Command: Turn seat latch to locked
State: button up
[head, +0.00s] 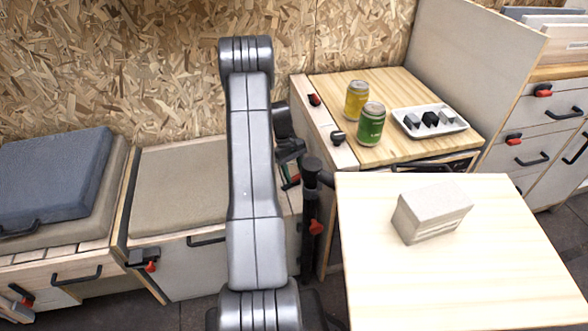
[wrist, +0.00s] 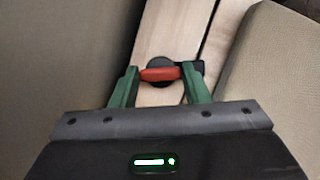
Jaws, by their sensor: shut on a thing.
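The seat latch (wrist: 160,74) is a red handle on a round black disc, set on a pale wood strip between two beige cushions. In the wrist view its handle lies crosswise, nearly level in the picture. My gripper (wrist: 160,82) has its two green fingers at the two ends of the handle and is shut on it. In the head view my gripper (head: 290,179) is small and partly hidden by my grey arm, beside the right end of the bench. The latch cannot be made out clearly there.
A light tabletop (head: 480,285) with a grey block (head: 432,214) stands close on the right, its black post (head: 312,200) near my gripper. A counter (head: 410,88) behind holds a yellow can (head: 356,100), a green can (head: 371,124) and a white tray (head: 408,131).

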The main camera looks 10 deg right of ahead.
jog(key=shift+d+m+y+p, duration=0.1)
jog(key=shift+m+y+p, duration=0.6)
jog(key=shift+m, duration=1.5)
jog(key=o, duration=1)
jog(key=p+v, duration=0.1)
jog(key=v, duration=0.6)
jog(key=p+v, duration=0.1)
jog(key=v, duration=0.5)
jog(key=shift+w+d+r, duration=0.15)
jog(key=shift+w+r, duration=0.15)
jog(key=shift+r, duration=0.05)
